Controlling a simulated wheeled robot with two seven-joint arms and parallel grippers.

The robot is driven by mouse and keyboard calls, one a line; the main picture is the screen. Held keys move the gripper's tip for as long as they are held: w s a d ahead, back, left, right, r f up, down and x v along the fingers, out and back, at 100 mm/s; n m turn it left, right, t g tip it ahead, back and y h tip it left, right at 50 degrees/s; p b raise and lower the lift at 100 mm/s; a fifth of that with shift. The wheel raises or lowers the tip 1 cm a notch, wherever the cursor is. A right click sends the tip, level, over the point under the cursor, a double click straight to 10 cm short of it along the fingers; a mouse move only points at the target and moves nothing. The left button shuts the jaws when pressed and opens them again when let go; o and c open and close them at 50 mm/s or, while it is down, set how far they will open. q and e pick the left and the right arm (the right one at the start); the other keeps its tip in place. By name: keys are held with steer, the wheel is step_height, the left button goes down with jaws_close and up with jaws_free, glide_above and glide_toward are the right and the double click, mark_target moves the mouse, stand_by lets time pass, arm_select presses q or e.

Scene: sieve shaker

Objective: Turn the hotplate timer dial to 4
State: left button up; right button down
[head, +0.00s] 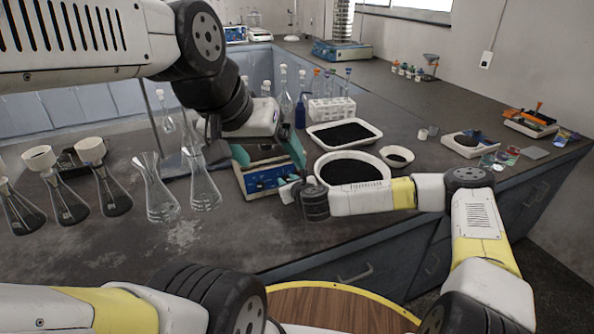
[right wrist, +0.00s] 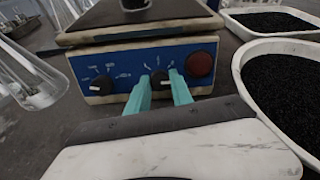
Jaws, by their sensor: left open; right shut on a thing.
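The hotplate (head: 262,178) is a blue-fronted box on the bench in the head view. Its blue panel (right wrist: 120,64) fills the upper middle of the right wrist view, with a left dial (right wrist: 101,85), a right dial (right wrist: 161,85) and a red round button (right wrist: 200,64). My right gripper (right wrist: 162,88) is shut on the right dial, one teal finger on each side. The panel marks are too small to read. In the head view my right gripper (head: 289,181) is at the hotplate's front right. My left gripper (head: 268,152) is open above the hotplate's top.
Glass flasks (head: 160,196) stand left of the hotplate. A white bowl of black grains (head: 352,184) is close on its right, with a white tray (head: 372,127) behind. A test tube rack (head: 331,110) is farther back. Bare bench lies in front.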

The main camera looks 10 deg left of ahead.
steer(key=shift+f, duration=0.1)
steer(key=c, duration=1.1)
jaws_free()
steer(key=v, duration=0.7)
steer(key=shift+s+d+r, duration=0.25)
